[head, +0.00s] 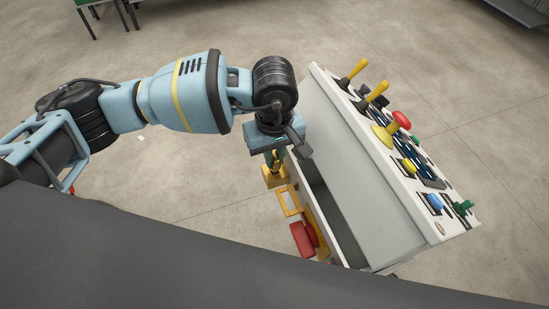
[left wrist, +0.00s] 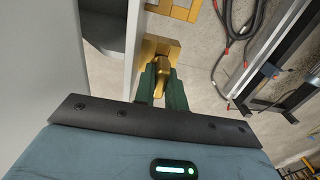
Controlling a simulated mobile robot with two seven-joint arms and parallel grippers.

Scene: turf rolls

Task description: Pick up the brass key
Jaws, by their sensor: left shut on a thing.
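My left gripper (head: 275,160) points down beside the left side of the control console (head: 345,165). In the left wrist view its two green fingers (left wrist: 161,85) are shut on the brass key (left wrist: 161,66). The key looks gold, and most of it is hidden between the fingers. A gold block or plate (left wrist: 158,46) shows just beyond the key; it also shows in the head view (head: 272,180) below the fingers. I cannot tell whether the key touches it. My right gripper is not in view.
The console top carries yellow levers (head: 374,91), a red mushroom button (head: 401,119) and coloured buttons. A yellow bracket (head: 290,203) and a red part (head: 303,240) sit low on its near side. Red and black hoses (left wrist: 233,40) lie on the floor.

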